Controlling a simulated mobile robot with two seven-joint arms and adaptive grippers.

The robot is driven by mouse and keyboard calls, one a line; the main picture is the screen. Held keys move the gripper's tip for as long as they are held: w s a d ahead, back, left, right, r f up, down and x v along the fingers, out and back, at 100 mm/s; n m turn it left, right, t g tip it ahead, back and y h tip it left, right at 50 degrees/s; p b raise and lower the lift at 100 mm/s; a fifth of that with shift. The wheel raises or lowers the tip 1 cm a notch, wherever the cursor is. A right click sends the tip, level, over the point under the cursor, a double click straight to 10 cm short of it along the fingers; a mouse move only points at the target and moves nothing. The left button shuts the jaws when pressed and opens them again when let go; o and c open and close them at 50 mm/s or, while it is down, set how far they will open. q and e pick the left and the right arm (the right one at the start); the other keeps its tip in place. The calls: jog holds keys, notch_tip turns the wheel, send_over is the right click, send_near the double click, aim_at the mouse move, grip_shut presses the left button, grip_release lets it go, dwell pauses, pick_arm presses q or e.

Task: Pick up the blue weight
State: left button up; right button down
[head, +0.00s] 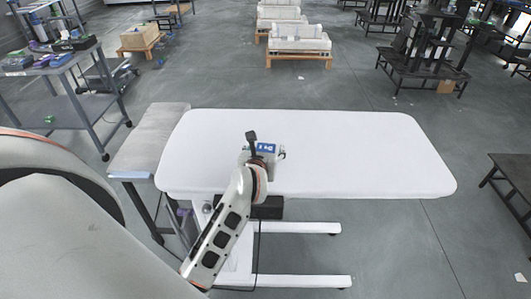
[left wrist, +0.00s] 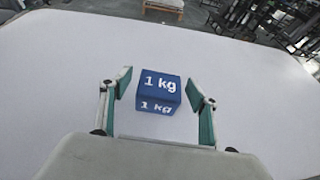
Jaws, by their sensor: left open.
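The blue weight (left wrist: 158,93) is a small cube marked "1 kg" in white. In the left wrist view it stands on the white table top between the fingers of my left gripper (left wrist: 160,98), nearer their tips. The fingers are open, with a gap on both sides of the cube. In the head view the weight (head: 266,148) shows as a small blue patch just beyond my left gripper (head: 267,152), which partly hides it. My right gripper is in neither view.
The white table (head: 350,150) is otherwise bare, with wide free room to the right. A grey bench (head: 150,135) adjoins its left side. A grey cart (head: 75,105) with items stands farther left.

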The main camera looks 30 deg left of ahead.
pick_arm(q)
grip_shut()
jog(key=shift+r, duration=0.2)
